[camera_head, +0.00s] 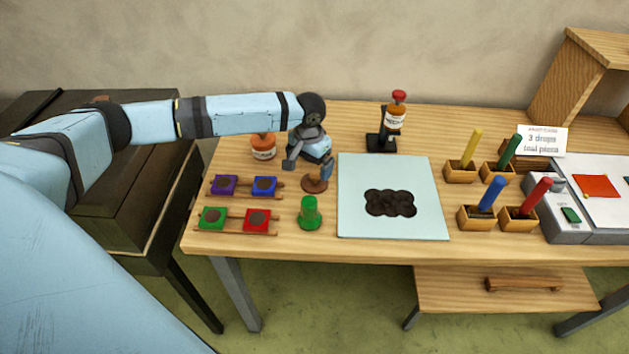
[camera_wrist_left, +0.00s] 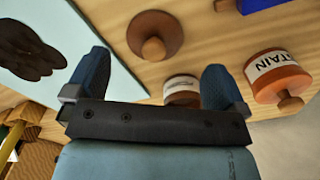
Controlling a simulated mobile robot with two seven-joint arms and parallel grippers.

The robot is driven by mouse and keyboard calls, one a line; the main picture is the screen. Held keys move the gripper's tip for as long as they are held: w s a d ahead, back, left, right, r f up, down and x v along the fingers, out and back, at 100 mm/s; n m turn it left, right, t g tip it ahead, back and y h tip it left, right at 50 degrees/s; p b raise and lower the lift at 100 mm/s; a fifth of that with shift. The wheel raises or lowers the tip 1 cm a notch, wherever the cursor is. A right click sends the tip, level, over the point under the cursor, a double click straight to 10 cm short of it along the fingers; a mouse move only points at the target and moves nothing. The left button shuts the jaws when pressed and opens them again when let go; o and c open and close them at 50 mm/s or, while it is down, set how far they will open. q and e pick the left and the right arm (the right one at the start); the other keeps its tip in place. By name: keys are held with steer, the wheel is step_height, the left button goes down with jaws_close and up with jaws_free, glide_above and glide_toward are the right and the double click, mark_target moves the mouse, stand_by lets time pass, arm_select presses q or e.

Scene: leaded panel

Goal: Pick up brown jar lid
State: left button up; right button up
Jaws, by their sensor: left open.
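The brown jar lid (camera_head: 314,184) is a round disc with a knob, on the tabletop left of the pale mat. In the left wrist view the lid (camera_wrist_left: 155,35) lies knob up, apart from the fingers and just past the gap between them. My left gripper (camera_head: 308,168) is open and empty, just behind the lid in the head view; its two blue fingers also show in the wrist view (camera_wrist_left: 156,68). An orange-brown jar (camera_head: 263,148) stands left of the gripper. Another labelled jar (camera_wrist_left: 182,90) shows between the fingers, partly hidden. My right gripper is not in view.
A green peg-like piece (camera_head: 309,214) stands in front of the lid. Racks with coloured blocks (camera_head: 257,220) are at left. The pale mat (camera_head: 350,222) bears a dark patch. A bottle (camera_head: 396,117) stands on a black holder behind, and coloured sticks (camera_head: 491,194) sit in wooden holders at right.

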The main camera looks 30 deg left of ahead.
mark_target(313, 176)
arm_select(q)
steer(key=shift+w+d+f, duration=0.15)
steer(key=shift+f, duration=1.45)
steer(key=shift+w+d+f, duration=0.15)
steer(key=shift+f, duration=1.4)
steer(key=c, duration=0.8)
